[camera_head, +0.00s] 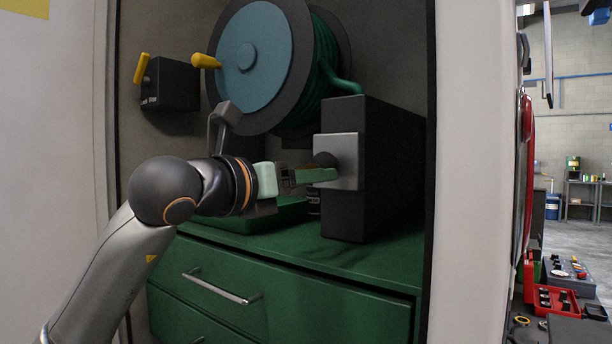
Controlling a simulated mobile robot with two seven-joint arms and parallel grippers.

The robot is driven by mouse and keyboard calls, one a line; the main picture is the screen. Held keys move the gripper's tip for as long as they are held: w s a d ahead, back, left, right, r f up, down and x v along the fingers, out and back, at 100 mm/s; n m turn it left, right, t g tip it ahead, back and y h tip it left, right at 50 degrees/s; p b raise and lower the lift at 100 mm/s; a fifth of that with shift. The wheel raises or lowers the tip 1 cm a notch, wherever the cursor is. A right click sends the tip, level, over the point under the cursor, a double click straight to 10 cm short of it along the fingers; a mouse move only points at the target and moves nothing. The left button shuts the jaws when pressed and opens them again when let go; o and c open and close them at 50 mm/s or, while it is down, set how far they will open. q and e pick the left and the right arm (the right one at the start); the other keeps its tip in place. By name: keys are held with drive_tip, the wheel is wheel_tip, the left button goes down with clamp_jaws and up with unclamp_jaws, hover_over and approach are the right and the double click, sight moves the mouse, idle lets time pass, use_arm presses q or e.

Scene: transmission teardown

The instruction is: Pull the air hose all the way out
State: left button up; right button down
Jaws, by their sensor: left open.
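The green air hose (325,60) is wound on a reel with a blue-grey disc (255,50). One length runs from the reel into the top of a black box (380,170). The box has a light grey plate (347,160) with a dark round fitting on its left side. A short green piece (316,175) shows just below this fitting; I cannot tell if it is the hose end. My left gripper (292,178) reaches in from the left and is open, close to the fitting and green piece. Its fingertips are partly hidden. My right gripper is not in view.
The reel and box stand in an open cabinet above green drawers (215,290). A green tray (245,222) lies under my gripper. A small black box with a yellow lever (142,68) is on the left wall. White side panels (470,200) flank the opening.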

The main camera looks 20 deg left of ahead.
use_arm(q)
clamp_jaws()
idle(0.4)
idle(1.0)
